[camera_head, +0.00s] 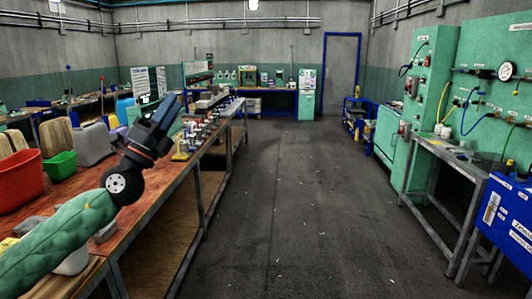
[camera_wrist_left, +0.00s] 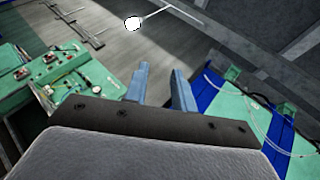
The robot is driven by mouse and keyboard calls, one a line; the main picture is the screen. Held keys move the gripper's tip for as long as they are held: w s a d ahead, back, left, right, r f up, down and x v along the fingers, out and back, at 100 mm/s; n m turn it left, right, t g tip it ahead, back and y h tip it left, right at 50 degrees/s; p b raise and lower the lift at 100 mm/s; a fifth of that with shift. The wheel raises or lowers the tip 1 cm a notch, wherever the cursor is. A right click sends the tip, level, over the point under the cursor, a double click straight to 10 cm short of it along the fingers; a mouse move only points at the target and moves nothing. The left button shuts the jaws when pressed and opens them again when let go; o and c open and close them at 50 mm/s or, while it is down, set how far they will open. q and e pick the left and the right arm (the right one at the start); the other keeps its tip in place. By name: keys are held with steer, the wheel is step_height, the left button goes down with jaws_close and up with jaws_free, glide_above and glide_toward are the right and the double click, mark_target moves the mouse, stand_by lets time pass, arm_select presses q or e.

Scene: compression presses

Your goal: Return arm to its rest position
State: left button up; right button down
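My left arm comes in from the lower left in the head view, with a green sleeve and a black wrist. My left gripper (camera_head: 170,104) is raised above the long wooden workbench (camera_head: 148,207), pointing up and slightly right. In the left wrist view, the two blue-grey fingers of the gripper (camera_wrist_left: 161,74) stand apart with nothing between them. The gripper touches nothing there. My right arm and right gripper are not in view.
A red bin (camera_head: 20,182) and a green bin (camera_head: 60,165) sit on the bench near my left arm. Several small items line its far part. A green panel with a gauge (camera_head: 507,71) and a blue cabinet (camera_head: 505,222) stand at the right. The middle floor (camera_head: 290,200) is clear.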

arm_select(q)
steer(key=w+a+f+n+t+y, duration=0.1)
steer(key=a+f+n+y, duration=0.3)
steer(key=n+y, duration=0.8)
steer(key=w+a+f+n+t+y, duration=0.1)
steer(key=a+f+n+y, duration=0.3)
steer(key=n+y, duration=0.7)
steer(key=s+d+f+n+g+h, duration=0.15)
steer(key=f+g, duration=0.35)
steer(key=f, duration=0.7)
steer(key=s+f+n+g, duration=0.3)
steer(key=f+g, duration=0.2)
steer(key=f, duration=0.7)
steer(key=s+d+f+g+h, duration=0.2)
steer(key=s+d+f+g, duration=0.15)
steer(key=s+f, duration=0.5)
steer(key=s+d+f+g+h, duration=0.2)
steer(key=s+d+f, duration=0.25)
steer(key=f, duration=0.65)
steer(key=s+d+f+n+g+h, duration=0.1)
steer(key=s+d+f+g, duration=0.1)
steer(key=s+f, duration=0.6)
steer(key=s+d+f+n+g, duration=0.1)
steer(key=s+f+g, duration=0.3)
steer(key=s+f, duration=0.5)
steer(key=s+d, duration=0.1)
steer(key=s, duration=0.7)
steer(key=shift+s+f+n+h, duration=0.2)
steer(key=shift+f+n+h, duration=0.05)
steer(key=shift+n+h, duration=0.1)
